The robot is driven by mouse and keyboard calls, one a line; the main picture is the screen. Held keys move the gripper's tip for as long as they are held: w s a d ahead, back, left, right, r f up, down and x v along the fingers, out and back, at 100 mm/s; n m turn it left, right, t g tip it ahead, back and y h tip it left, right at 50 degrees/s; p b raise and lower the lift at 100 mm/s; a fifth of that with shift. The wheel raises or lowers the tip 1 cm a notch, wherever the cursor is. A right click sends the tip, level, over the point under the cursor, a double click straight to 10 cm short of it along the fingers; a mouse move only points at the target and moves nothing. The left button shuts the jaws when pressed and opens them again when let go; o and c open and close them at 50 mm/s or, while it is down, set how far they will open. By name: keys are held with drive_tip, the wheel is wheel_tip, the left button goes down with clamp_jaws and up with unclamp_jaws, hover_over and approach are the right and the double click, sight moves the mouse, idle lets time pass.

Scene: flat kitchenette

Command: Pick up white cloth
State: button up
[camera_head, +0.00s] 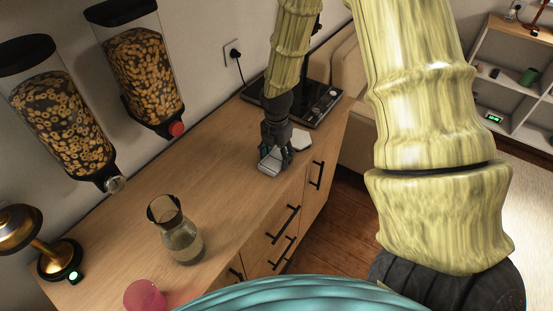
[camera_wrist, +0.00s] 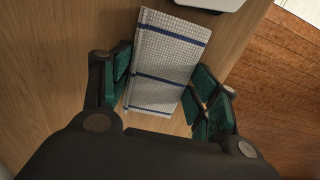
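The white cloth (camera_wrist: 170,62) is folded, with blue stripes and a fine grid weave. It lies on the wooden counter near the front edge. In the head view the cloth (camera_head: 268,166) shows pale beneath my gripper (camera_head: 276,158). In the wrist view my gripper (camera_wrist: 160,98) has its dark green finger pads spread, one on each side of the cloth. The left pads are at or very near the cloth's left edge, and the right pads are close to its right edge. I cannot tell whether they touch. The cloth's near end is close to the gripper's body.
A white object (camera_head: 301,139) lies just beyond the cloth, with a black stove-like appliance (camera_head: 311,104) farther back. A glass carafe (camera_head: 180,240), pink cup (camera_head: 144,296) and brass lamp (camera_head: 30,235) stand nearer. Two cereal dispensers (camera_head: 62,120) hang on the wall. Bare counter (camera_head: 215,175) lies left of the gripper.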

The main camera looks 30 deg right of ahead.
sight(276, 156)
drive_tip(key=shift+c, duration=1)
drive_tip(key=shift+r, duration=0.1)
drive_tip(key=shift+r+b, duration=0.35)
drive_tip(key=shift+r, duration=1.25)
drive_tip(key=s+a+b, duration=0.1)
drive_tip(key=s+a, duration=0.1)
drive_tip(key=s, duration=0.2)
drive_tip(key=s+a+r+b, duration=0.1)
drive_tip(key=s+a, duration=0.2)
drive_tip(key=s, duration=0.2)
drive_tip(key=s+a+b, duration=0.2)
drive_tip(key=s, duration=0.3)
drive_tip(key=shift+a+r, duration=0.3)
drive_tip(key=shift+r, duration=0.05)
